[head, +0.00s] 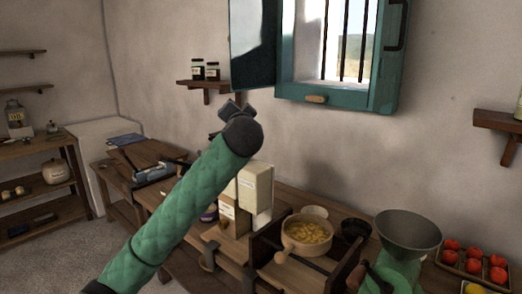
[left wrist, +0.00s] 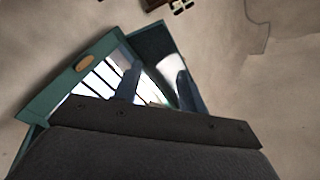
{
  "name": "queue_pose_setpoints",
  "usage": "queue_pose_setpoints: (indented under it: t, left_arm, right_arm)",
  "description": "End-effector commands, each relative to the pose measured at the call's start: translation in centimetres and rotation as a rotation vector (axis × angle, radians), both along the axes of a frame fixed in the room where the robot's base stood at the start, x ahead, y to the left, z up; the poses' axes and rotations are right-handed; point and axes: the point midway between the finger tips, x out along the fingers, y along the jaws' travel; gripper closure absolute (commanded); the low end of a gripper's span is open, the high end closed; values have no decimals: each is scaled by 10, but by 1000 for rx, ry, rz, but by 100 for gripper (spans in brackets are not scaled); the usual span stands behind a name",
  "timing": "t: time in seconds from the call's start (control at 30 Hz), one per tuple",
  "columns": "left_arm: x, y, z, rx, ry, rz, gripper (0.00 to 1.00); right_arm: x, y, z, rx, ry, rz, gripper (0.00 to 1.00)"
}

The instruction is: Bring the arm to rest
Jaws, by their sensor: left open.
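My left arm (head: 185,205) with its green quilted sleeve reaches up from the lower left in the head view. My left gripper (head: 230,110) is raised in front of the wall, left of and below the window, and is partly hidden behind the dark wrist joint. In the left wrist view the left gripper (left wrist: 158,88) shows two separated fingers with nothing held between them. Behind them is the teal-framed window (left wrist: 85,90). My right gripper is in neither view.
The teal window frame (head: 330,97) and its open shutter (head: 254,45) stand close to my gripper in the head view. A wall shelf (head: 208,85) holds jars. Below, the counter carries cream boxes (head: 255,187), a bowl (head: 306,235), a grinder (head: 408,230) and tomatoes (head: 475,260).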

Motion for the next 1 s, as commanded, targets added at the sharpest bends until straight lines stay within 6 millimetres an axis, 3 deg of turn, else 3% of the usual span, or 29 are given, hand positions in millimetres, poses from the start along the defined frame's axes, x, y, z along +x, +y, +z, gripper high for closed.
queue_pose_setpoints:
  t: [0.1, 0.4, 1.0]
  left_arm:
    - [-19, 5, -48, -74, 115, -22, 59]
    - [-72, 17, -152, -219, 360, -74, 59]
    - [-184, 42, -315, -446, 666, -138, 59]
  right_arm:
    - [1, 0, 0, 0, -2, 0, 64]
    - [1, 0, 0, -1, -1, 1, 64]
    - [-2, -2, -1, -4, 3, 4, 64]
